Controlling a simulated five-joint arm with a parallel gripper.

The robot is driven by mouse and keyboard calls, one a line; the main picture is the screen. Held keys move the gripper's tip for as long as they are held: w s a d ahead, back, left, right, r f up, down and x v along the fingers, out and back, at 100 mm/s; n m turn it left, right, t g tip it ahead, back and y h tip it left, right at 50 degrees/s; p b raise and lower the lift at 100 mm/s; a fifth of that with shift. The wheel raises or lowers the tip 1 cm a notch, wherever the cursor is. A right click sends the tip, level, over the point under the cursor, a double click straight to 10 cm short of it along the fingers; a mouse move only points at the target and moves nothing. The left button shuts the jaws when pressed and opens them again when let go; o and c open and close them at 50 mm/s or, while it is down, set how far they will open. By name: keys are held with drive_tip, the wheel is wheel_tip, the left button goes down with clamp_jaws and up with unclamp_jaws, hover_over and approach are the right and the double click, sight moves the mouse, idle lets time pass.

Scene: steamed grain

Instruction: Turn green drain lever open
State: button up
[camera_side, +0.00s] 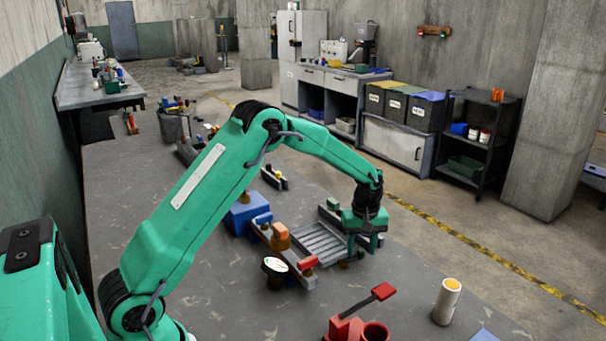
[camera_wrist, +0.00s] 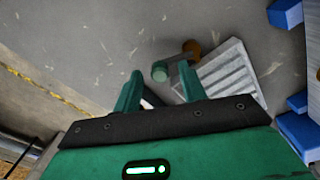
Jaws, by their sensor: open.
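The green drain lever shows in the wrist view as a short grey bar with a green knob (camera_wrist: 159,72) at its left end and a brass-brown fitting (camera_wrist: 192,48) at its right end. It sits at the edge of the slatted grey tray (camera_wrist: 218,82). My gripper (camera_wrist: 160,68) is open, with one finger on each side of the knob in the picture; I cannot tell whether either touches it. In the side view my gripper (camera_side: 364,246) points down at the right end of the slatted tray (camera_side: 322,243). There the lever is mostly hidden by my gripper.
A red-handled lever (camera_side: 383,291) and a cream cylinder (camera_side: 447,301) stand at the front right. A white-faced gauge (camera_side: 274,267), a red block (camera_side: 308,262) and a blue box (camera_side: 245,213) stand left of the tray.

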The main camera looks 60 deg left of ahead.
sight(361, 249)
wheel_tip(361, 249, up, 7)
drive_tip(key=shift+r, duration=0.25)
idle(0.3)
drive_tip(key=shift+r, duration=0.1)
drive_tip(key=shift+s+r, duration=0.15)
drive_tip(key=shift+r, duration=0.05)
drive_tip(key=s+d+r+m+t, duration=0.3)
drive_tip(key=s+r+m, duration=0.3)
drive_tip(key=s+r, duration=0.85)
drive_tip(key=s+d+m+t, duration=0.1)
drive_tip(key=s+m, duration=0.2)
drive_tip(key=s, duration=0.5)
drive_tip(key=s+d+f+m+t, duration=0.1)
drive_tip(key=s+m, duration=0.2)
drive_tip(key=s, duration=0.5)
drive_tip(key=shift+s+t, duration=0.3)
